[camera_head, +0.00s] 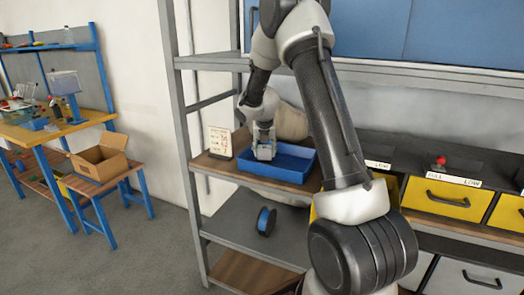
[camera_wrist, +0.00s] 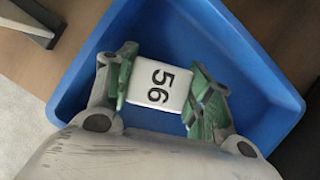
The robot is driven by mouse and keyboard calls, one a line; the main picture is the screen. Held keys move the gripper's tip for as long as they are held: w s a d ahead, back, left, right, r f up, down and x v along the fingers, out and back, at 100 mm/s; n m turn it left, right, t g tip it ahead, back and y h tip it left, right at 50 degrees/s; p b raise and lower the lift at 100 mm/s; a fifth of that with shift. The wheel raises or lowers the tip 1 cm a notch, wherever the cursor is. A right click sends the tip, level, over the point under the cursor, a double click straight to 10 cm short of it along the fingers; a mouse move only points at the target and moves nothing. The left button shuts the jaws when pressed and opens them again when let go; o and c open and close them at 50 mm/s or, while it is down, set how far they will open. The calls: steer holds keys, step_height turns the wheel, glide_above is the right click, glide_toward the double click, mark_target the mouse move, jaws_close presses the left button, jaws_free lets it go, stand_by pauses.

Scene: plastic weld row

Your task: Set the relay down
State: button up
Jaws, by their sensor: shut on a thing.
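The relay (camera_wrist: 160,86) shows in the wrist view as a white block with the number 56 on its face. My gripper (camera_wrist: 162,98) is shut on it, with green finger pads on both sides. In the wrist view the relay is over the inside of a blue tray (camera_wrist: 252,62); I cannot tell whether it touches the tray floor. In the head view my gripper (camera_head: 264,150) is pointing down at the left part of the blue tray (camera_head: 290,165), which rests on a wooden shelf. The relay is too small there to make out clearly.
A white sign card (camera_head: 220,142) stands on the shelf left of the tray. A blue spool (camera_head: 266,221) sits on the grey shelf below. Yellow drawers (camera_head: 440,198) are to the right. A cardboard box (camera_head: 102,158) and a workbench (camera_head: 50,133) are at the far left.

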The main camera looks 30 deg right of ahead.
steer(key=shift+f, duration=0.25)
steer(key=o, duration=1.2)
